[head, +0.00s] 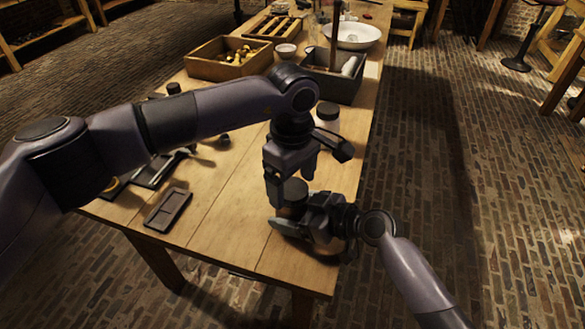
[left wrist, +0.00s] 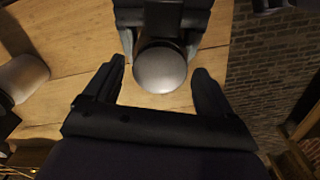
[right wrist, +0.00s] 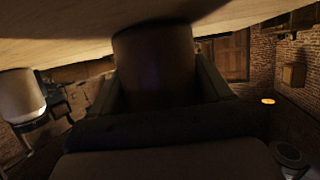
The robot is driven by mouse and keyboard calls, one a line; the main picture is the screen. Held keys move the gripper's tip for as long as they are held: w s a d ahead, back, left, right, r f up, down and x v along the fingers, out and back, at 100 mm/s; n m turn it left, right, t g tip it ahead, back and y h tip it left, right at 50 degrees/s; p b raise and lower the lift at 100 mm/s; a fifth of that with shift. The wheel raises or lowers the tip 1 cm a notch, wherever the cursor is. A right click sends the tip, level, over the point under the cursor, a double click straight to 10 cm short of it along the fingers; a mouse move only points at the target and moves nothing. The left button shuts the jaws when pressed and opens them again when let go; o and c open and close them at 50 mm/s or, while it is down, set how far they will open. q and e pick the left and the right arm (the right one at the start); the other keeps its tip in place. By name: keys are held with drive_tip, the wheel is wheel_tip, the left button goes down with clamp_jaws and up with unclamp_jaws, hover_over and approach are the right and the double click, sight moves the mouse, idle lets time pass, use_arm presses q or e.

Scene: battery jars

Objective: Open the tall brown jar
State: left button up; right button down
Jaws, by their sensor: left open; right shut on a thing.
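The tall brown jar (head: 290,211) stands near the front right corner of the table, mostly hidden by my grippers in the head view. Its body fills the middle of the right wrist view (right wrist: 155,60). Its round dark lid (head: 294,190) is on top and shows as a grey disc in the left wrist view (left wrist: 160,68). My right gripper (right wrist: 160,75) is shut on the jar's body from the side. My left gripper (left wrist: 159,75) is open above the jar, pointing down, with one finger on each side of the lid and visible gaps.
A white jar with a black lid (head: 328,116) stands behind on the table. A grey bin (head: 334,82), a wooden crate (head: 215,69) and a white bowl (head: 353,36) are farther back. A dark tray (head: 168,208) lies at the front left. The front middle is clear.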

use_arm(q)
drive_tip(key=shift+f, duration=0.1)
drive_tip(key=c, duration=1.1)
drive_tip(key=n, duration=1)
drive_tip(key=o, duration=1.2)
